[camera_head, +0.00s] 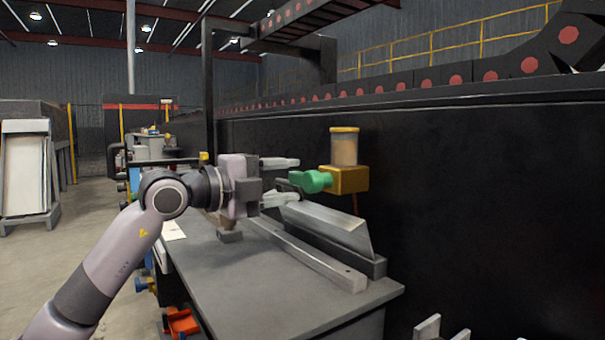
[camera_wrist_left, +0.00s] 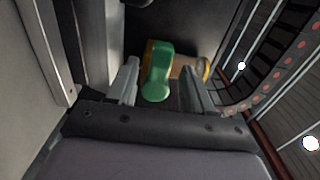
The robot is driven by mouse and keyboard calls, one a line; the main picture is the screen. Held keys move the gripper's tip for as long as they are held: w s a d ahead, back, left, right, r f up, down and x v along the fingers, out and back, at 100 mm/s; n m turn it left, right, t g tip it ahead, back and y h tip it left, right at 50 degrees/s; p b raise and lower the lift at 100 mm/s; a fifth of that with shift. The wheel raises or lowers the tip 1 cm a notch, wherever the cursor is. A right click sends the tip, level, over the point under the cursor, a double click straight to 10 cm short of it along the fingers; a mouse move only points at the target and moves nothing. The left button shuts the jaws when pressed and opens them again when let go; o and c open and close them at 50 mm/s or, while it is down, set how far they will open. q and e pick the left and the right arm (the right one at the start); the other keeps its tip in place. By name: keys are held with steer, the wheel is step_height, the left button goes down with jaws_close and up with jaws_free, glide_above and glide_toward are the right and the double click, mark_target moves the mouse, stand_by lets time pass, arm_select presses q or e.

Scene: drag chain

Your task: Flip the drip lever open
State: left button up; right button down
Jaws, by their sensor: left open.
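The drip lever (camera_head: 312,181) is green with a rounded knob. It sticks out to the left from a yellow-brown block (camera_head: 350,180) under a clear oiler cup (camera_head: 344,150) with a yellow cap. My left gripper (camera_head: 281,180) is open, with its fingers pointing right, just left of the lever. In the left wrist view the green lever (camera_wrist_left: 157,72) lies between the two open fingertips of the left gripper (camera_wrist_left: 160,78), with the knob toward the palm. I cannot tell whether a finger touches it. My right gripper is not in view.
A grey bench (camera_head: 250,285) lies below, with a long metal rail (camera_head: 305,255) and a slanted metal piece (camera_head: 330,225) under the oiler. A tall black wall (camera_head: 480,200) stands behind and right. The bench front is mostly clear.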

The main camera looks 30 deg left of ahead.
mark_target(296, 180)
arm_select(q)
steer(key=x, duration=0.3)
steer(key=shift+r+p, duration=0.1)
steer(key=shift+p, duration=0.2)
steer(key=shift+w+d, duration=0.15)
steer(key=shift+w, duration=0.1)
jaws_close()
